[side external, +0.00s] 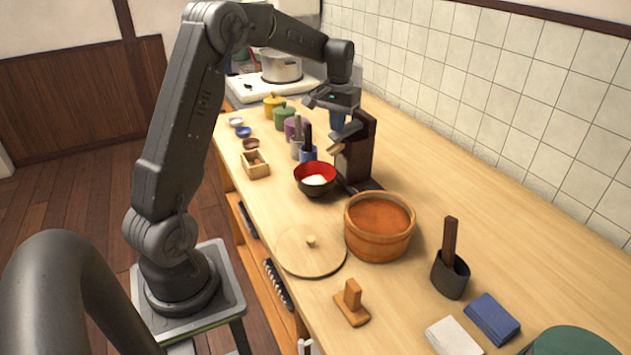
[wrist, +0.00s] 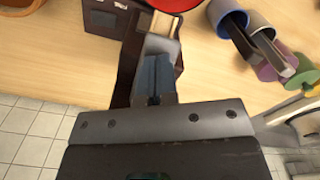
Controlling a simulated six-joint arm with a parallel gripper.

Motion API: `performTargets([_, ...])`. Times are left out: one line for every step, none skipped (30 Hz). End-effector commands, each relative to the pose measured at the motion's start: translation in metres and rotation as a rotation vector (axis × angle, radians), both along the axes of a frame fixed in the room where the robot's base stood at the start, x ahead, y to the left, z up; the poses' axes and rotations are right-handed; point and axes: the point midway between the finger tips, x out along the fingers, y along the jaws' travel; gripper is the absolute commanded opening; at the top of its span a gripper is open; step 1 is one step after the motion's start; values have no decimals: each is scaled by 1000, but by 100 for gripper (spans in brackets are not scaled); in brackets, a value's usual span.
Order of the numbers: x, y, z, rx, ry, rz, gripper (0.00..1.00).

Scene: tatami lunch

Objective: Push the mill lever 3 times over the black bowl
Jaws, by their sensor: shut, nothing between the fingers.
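The black bowl (side external: 315,190) with a red inside holds something white and stands in front of the dark brown mill (side external: 358,158). In the wrist view only a red edge of the bowl (wrist: 176,4) shows at the top. The mill's grey lever (side external: 348,130) sticks out on the bowl's side, above a pale wooden piece (side external: 335,148). My gripper (side external: 337,122) is shut and empty, pointing down just above the lever. In the wrist view its blue fingers (wrist: 156,78) overlap the grey lever (wrist: 161,46); I cannot tell whether they touch it.
A wooden tub (side external: 379,246) and a round lid (side external: 311,252) lie nearer the camera. Blue and grey holders with dark-handled tools (side external: 307,150) stand just left of the mill. Several lidded pots (side external: 285,118) line the counter behind. The counter right of the mill is clear.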

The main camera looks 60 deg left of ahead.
Motion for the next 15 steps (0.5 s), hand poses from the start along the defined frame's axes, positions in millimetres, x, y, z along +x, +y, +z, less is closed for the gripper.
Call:
performTargets([-1,0,-1,-1,3,0,0])
performTargets([-1,0,-1,-1,3,0,0])
performTargets([-1,0,0,-1,3,0,0])
performTargets([-1,0,1,-1,3,0,0])
performTargets([-1,0,2,-1,3,0,0])
performTargets([0,0,4,0,2,0,0])
performTargets([0,0,6,0,1,0,0])
performTargets([0,0,7,0,1,0,0])
performTargets([0,0,10,0,1,0,0])
performTargets([0,0,12,0,1,0,0])
performTargets([0,0,14,1,1,0,0])
performTargets([0,0,16,1,1,0,0])
performTargets([0,0,18,1,1,0,0])
performTargets([0,0,19,1,1,0,0])
performTargets([0,0,22,0,0,0,0])
